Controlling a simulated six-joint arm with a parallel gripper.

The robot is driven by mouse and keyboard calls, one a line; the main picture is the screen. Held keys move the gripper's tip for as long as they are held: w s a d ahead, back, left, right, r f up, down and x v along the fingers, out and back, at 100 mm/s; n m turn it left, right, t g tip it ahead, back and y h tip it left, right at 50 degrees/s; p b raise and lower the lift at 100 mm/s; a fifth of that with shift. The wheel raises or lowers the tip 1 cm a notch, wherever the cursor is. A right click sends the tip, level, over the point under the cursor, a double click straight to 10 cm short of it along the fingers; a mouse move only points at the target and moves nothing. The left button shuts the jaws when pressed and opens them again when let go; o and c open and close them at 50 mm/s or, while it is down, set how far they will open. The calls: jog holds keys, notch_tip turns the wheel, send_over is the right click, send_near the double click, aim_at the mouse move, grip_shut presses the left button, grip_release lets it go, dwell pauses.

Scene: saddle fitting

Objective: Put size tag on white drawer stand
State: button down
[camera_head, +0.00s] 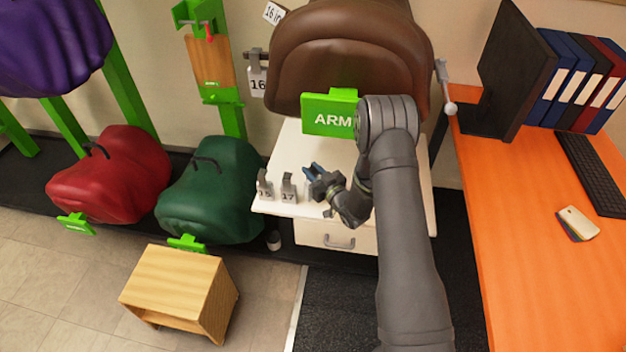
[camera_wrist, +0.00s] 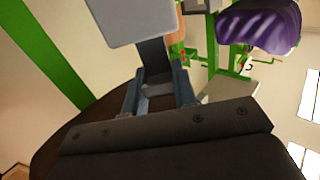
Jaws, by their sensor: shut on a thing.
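The white drawer stand (camera_head: 302,148) stands below the brown saddle, with its drawer front and handle facing forward. Two size tags with grey clips, one reading 15 or similar (camera_head: 265,187) and one reading 17 (camera_head: 288,188), stand at its front left edge. My gripper (camera_head: 313,172) is over the front of the stand top, just right of the 17 tag. In the wrist view my gripper (camera_wrist: 157,78) is shut on a size tag (camera_wrist: 122,20), a pale plate with a dark clip. Its number does not show. In the head view the held tag is largely hidden.
The brown saddle (camera_head: 350,55) with a green ARM sign (camera_head: 328,114) overhangs the stand's back. A green saddle (camera_head: 210,190) is left, an orange desk (camera_head: 500,220) right. A wooden stool (camera_head: 170,275) stands front left.

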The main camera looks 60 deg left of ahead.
jog(key=shift+s+a+f, duration=0.1)
jog(key=shift+a+f, duration=0.05)
jog(key=shift+f, duration=1.95)
jog(key=c, duration=1.2)
grip_release()
jog(key=shift+f, duration=0.15)
jog(key=shift+o, duration=0.2)
jog(key=shift+d, duration=0.3)
jog(key=d, duration=1.1)
jog(key=shift+d, duration=0.25)
